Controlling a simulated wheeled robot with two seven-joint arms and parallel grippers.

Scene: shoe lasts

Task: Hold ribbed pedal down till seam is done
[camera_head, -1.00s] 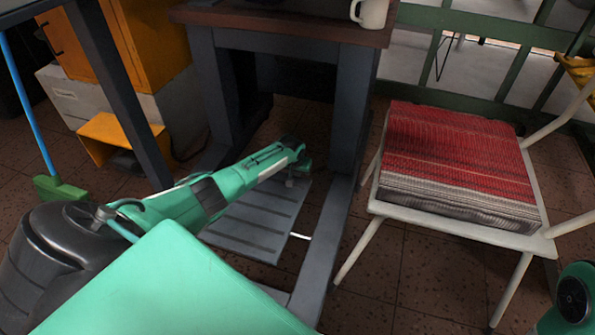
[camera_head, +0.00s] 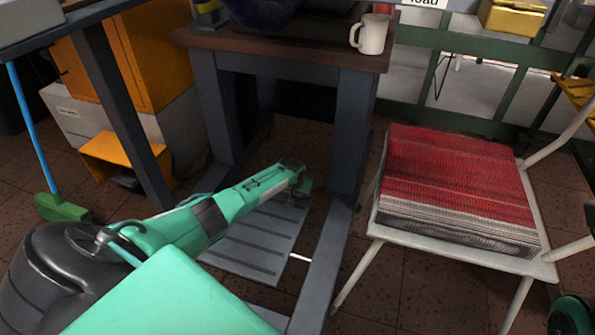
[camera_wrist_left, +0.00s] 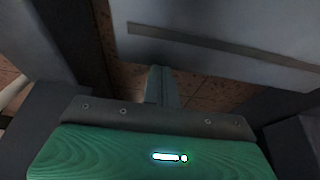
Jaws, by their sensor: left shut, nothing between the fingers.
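The ribbed pedal (camera_head: 247,247) is a wide grey plate with dark ribs, low between the legs of the dark frame under the table. Its far part is partly hidden by my left arm in the head view. In the left wrist view a part of the plate (camera_wrist_left: 235,32) with one dark rib fills the top. My left gripper (camera_head: 302,188) is at the pedal's far right end, pointing down, shut and empty. Its closed fingers (camera_wrist_left: 161,88) show in the left wrist view; I cannot tell whether they touch the plate. My right gripper is out of view.
A table (camera_head: 290,50) with a white mug (camera_head: 371,35) stands above the pedal. A white chair with a red striped cushion (camera_head: 455,180) is at the right. A blue-handled green broom (camera_head: 62,207) and an orange cabinet (camera_head: 150,60) are at the left.

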